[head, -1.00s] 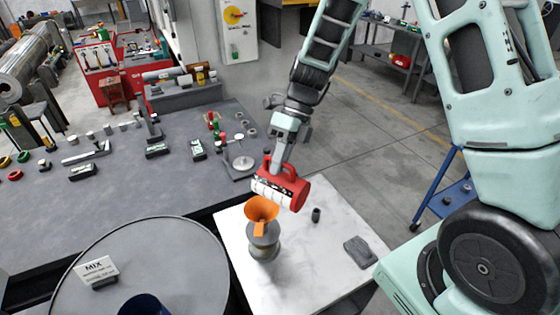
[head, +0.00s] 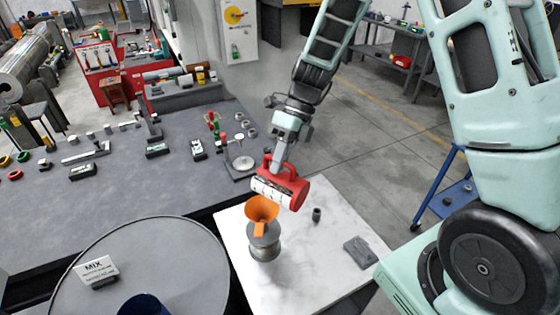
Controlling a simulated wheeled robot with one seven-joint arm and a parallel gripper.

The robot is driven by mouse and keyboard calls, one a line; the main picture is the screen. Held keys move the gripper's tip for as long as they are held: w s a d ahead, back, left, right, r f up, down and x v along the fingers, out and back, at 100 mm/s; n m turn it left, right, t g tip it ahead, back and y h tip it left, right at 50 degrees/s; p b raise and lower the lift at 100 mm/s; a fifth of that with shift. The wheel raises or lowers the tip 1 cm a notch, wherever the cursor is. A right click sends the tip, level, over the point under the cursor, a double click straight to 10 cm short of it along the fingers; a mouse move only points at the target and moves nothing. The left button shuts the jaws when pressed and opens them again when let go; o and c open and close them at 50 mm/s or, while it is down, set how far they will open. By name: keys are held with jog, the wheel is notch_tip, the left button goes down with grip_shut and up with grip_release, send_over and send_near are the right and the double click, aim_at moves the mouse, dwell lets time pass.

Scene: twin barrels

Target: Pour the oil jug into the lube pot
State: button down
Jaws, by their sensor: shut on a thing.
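A red oil jug (head: 294,193) with a pale marked band is held in the air by my gripper (head: 279,163), which is shut on its handle. The jug is tipped over on its side, its pale end toward the lower left. Just below that end is an orange funnel (head: 262,209), set in the top of the grey lube pot (head: 264,247). The pot stands upright on a white tabletop (head: 310,271). I cannot see any oil stream, and the inside of the pot is hidden.
A small dark cap-like piece (head: 316,214) and a folded grey cloth (head: 360,252) lie on the white top, right of the pot. A large grey drum (head: 180,262) with a MIX card (head: 96,270) stands at left. Behind is a dark workbench (head: 110,205) with several tools.

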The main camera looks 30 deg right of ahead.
jog(key=t+y+b, duration=0.1)
jog(key=t+b, duration=0.1)
jog(key=b, duration=0.2)
jog(key=shift+d+r+n, duration=0.1)
jog(key=shift+r+n, duration=0.05)
jog(key=shift+n, duration=0.25)
jog(key=t+y+b, duration=0.1)
jog(key=b, duration=0.2)
jog(key=r+n+t+y+b, duration=0.1)
jog(key=b, duration=0.2)
jog(key=shift+t+b, duration=0.35)
jog(key=shift+t, duration=0.05)
jog(key=shift+r+n+t+y+b, duration=0.3)
jog(key=shift+y+b, duration=0.1)
jog(key=shift+b, duration=0.3)
jog(key=shift+r, duration=0.25)
